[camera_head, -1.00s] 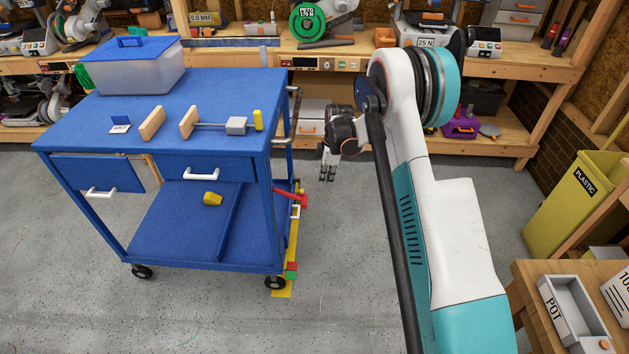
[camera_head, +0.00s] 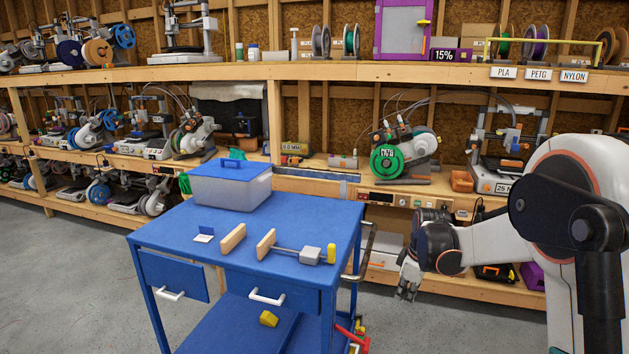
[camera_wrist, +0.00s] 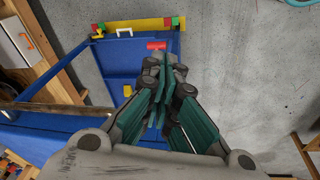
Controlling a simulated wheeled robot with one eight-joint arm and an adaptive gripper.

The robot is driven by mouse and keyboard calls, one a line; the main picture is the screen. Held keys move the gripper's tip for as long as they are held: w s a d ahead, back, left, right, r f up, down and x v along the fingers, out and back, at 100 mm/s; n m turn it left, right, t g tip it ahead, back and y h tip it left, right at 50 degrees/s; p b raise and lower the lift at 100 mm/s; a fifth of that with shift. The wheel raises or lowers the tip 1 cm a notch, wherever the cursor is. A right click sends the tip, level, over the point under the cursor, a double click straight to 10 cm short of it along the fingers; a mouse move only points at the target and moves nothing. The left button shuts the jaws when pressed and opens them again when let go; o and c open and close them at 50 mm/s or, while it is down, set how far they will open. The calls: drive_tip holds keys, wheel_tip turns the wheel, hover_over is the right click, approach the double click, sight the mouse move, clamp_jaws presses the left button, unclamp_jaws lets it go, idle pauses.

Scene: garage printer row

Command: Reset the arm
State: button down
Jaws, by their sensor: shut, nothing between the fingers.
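My gripper (camera_head: 408,283) hangs fingers down to the right of the blue cart (camera_head: 180,232), apart from it, in the head view. In the wrist view my gripper (camera_wrist: 163,75) has its fingers together with nothing between them. The cart's side, with a blue panel (camera_wrist: 115,60) and a red handle (camera_wrist: 156,45), lies beyond and to the left of the fingers there. My arm comes in from the right of the head view and bends down to the gripper.
A wooden shelf (camera_head: 400,75) with printers and spools runs along the back wall. Grey floor (camera_head: 70,290) is free at the left.

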drive_tip(key=s+a+r+m+t, duration=0.25)
drive_tip(key=s+r+m, duration=0.25)
drive_tip(key=s+r, duration=1)
drive_tip(key=s+a+f+m+t, duration=0.1)
drive_tip(key=s+m, duration=0.2)
drive_tip(key=s, duration=0.6)
drive_tip(key=s+a+m+t, duration=0.1)
drive_tip(key=s+m, duration=0.1)
drive_tip(key=s, duration=0.7)
drive_tip(key=shift+f+m+h, duration=0.35)
drive_tip(key=shift+m+h, duration=0.05)
drive_tip(key=shift+a+t, duration=0.1)
drive_tip(key=shift+t, duration=0.15)
